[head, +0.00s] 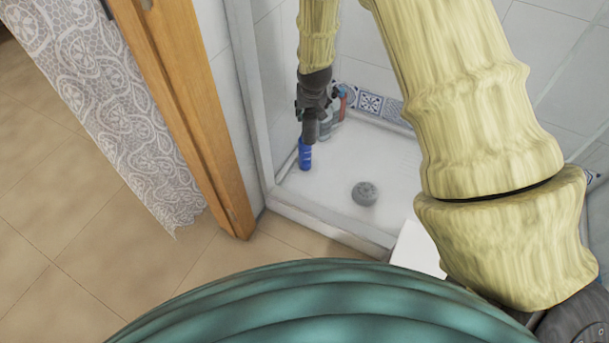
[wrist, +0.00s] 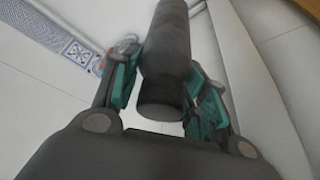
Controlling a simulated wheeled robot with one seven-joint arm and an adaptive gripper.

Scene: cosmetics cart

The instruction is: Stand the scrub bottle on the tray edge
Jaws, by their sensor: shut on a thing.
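My gripper (head: 311,118) reaches down into the shower corner in the head view. In the wrist view its two fingers (wrist: 160,92) are shut around a dark grey cylinder (wrist: 166,60), which I take to be the scrub bottle. The cylinder's near end faces the camera and its far end runs out of the top of the picture. In the head view a blue cylinder (head: 305,154) shows just below the gripper; I cannot tell whether it is part of the held thing. The white shower tray (head: 325,196) lies below, with a raised front edge (head: 320,229).
Clear and reddish bottles (head: 336,106) stand in the tray's back corner, close behind my gripper. A round grey drain (head: 364,193) sits in the tray, with bare floor around it. A wooden door frame (head: 195,110) and a lace curtain (head: 105,100) are at the left.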

